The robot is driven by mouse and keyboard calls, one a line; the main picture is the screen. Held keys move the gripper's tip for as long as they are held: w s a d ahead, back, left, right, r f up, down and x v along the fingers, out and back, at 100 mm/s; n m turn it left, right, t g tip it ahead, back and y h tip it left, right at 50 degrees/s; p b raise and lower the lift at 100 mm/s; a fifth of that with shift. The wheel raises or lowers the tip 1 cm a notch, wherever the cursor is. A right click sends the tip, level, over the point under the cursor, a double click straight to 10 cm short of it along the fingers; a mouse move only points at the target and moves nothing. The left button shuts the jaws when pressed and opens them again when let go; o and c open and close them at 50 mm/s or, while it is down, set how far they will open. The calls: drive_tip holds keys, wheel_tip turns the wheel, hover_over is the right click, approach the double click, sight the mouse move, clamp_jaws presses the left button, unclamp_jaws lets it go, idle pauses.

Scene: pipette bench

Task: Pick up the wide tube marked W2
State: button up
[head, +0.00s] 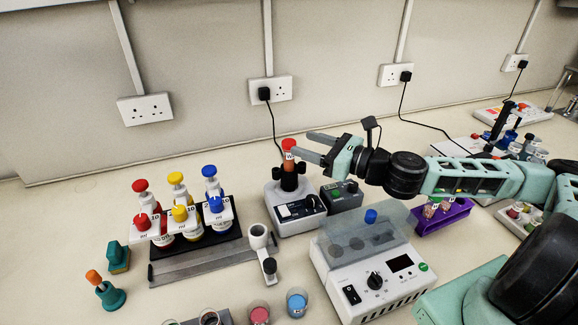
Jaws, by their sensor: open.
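A wide tube (288,144) with a red cap and a white label stands upright in the top of a white vortex mixer (291,211). The label shows a W; the character after it is too small to read. My gripper (302,144) comes in from the right, level with the tube's upper part. Its two fingers are apart, with nothing held between them. The lower fingertip overlaps the tube's right edge near the label; I cannot tell whether it touches.
A dark control box (342,196) stands right of the mixer. A white device with a clear lid (370,279) stands in front, and a purple rack (443,215) to its right. A dark stand (222,245) of coloured-cap dispensers is left. Power cable (272,125) hangs behind the tube.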

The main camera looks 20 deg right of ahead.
sight(289, 142)
drive_tip(key=shift+f+p+x, duration=0.2)
drive_tip(key=shift+p+x, duration=0.25)
drive_tip(key=shift+x, duration=0.5)
drive_tip(key=shift+f+p+x, duration=0.2)
drive_tip(key=shift+p+x, duration=0.25)
drive_tip(key=shift+x, duration=0.55)
drive_tip(key=shift+f+p+x, duration=0.2)
drive_tip(key=shift+p+x, duration=0.25)
drive_tip(key=shift+x, duration=0.5)
clamp_jaws()
